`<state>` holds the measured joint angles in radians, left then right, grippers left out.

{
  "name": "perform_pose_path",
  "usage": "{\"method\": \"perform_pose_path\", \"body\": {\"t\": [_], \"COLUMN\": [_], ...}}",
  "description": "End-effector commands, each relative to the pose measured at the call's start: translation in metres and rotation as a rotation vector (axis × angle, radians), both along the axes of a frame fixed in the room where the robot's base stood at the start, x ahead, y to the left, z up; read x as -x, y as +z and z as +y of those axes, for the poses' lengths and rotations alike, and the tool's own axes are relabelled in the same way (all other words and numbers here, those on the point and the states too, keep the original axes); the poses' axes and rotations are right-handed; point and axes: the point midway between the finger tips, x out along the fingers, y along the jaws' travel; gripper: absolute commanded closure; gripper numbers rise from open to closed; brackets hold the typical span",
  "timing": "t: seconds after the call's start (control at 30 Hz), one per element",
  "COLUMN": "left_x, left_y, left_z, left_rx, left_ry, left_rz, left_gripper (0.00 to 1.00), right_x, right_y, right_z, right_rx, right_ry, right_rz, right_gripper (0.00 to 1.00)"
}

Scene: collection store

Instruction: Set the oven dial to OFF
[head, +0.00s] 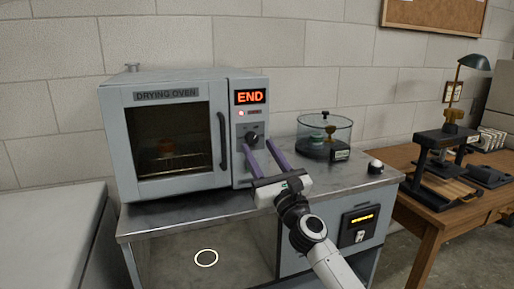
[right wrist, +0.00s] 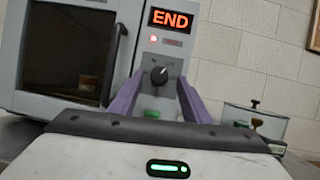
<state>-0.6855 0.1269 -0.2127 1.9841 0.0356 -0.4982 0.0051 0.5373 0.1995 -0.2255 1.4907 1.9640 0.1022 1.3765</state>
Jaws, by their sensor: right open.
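The drying oven (head: 168,95) stands on the bench with its door shut and a lit END display (head: 250,97). Its black dial (head: 252,138) is on the panel right of the door handle. The dial (right wrist: 159,75) also shows in the right wrist view, with a light pointer mark tilted to the upper right; the labels around it are too small to read. My right gripper (head: 257,146) is open in front of the panel. In the right wrist view its purple fingers (right wrist: 157,95) stand either side of the dial, apart from it. My left gripper is not in view.
A small red light (right wrist: 153,39) glows below the display. A glass desiccator (head: 324,135) stands on the bench right of the oven, with a white-topped knob (head: 375,166) near the bench corner. A wooden table (head: 440,205) with a press-like stand is at far right.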

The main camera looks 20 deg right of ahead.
Motion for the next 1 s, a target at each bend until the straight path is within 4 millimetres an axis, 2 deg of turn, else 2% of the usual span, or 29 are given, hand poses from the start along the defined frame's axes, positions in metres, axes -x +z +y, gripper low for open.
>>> {"method": "perform_pose_path", "body": {"t": [0.2,0.53,0.77,1.0], "left_x": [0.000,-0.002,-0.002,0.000], "left_y": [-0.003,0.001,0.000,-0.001], "left_z": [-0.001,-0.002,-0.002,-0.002], "left_rx": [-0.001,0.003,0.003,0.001], "left_ry": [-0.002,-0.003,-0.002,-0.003], "left_rz": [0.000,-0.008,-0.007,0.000], "left_gripper": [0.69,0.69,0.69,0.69], "right_x": [-0.020,-0.023,-0.023,-0.023], "right_y": [0.008,0.009,0.009,0.009], "right_z": [0.003,0.003,0.003,0.003], "right_rx": [0.002,0.003,0.003,0.019], "right_ry": [0.001,0.001,0.001,0.001], "right_rz": [0.000,0.000,0.000,-0.001], "right_gripper": [0.57,0.57,0.95,0.97]}}
